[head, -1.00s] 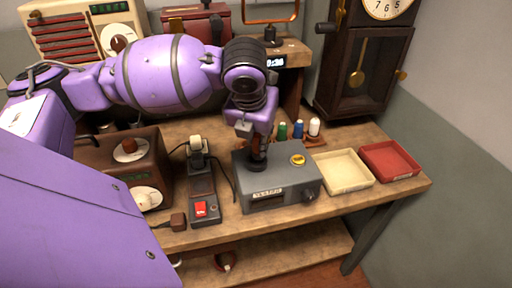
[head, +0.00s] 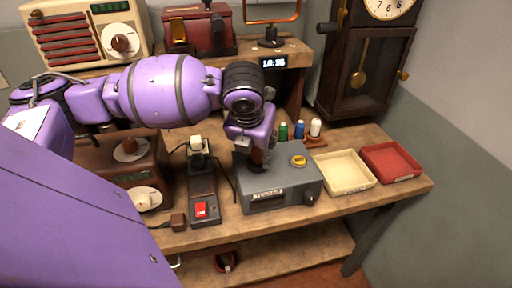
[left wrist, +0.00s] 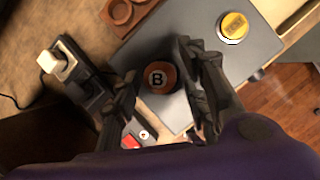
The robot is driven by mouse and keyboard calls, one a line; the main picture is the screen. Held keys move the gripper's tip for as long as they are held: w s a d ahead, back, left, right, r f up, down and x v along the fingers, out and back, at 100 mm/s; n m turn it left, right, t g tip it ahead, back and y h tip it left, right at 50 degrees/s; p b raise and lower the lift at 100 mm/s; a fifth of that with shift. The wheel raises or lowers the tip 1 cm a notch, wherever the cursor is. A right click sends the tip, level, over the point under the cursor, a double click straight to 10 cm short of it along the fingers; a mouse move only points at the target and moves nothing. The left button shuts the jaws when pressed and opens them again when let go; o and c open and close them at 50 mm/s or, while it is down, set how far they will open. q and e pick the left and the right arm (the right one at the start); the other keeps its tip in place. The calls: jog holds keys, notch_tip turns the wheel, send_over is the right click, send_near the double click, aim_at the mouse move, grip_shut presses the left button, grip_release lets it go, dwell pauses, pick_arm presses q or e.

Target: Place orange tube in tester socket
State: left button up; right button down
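The orange tube (left wrist: 158,77), its end marked "B", is between the fingers of my left gripper (left wrist: 161,85). In the head view the tube (head: 257,156) shows as a brown-orange piece under the gripper (head: 255,150). It appears upright at the dark tester socket (head: 256,168), on top of the grey tester (head: 288,192). How deep it sits is hidden by the fingers. In the left wrist view small gaps show between the fingers and the tube, so the gripper looks open around it. My right gripper is in neither view.
A yellow button (head: 298,160) is on the tester. Green, blue and white tubes (head: 298,130) stand in a wooden rack behind. A cream tray (head: 345,172) and a red tray (head: 390,163) lie to the right. A black device with a red switch (head: 201,209) is to the left.

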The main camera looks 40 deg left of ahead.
pick_arm(q)
jog(key=p+v, duration=0.1)
jog(key=v, duration=1.1)
jog(key=shift+p, duration=0.3)
jog(key=shift+f, duration=0.1)
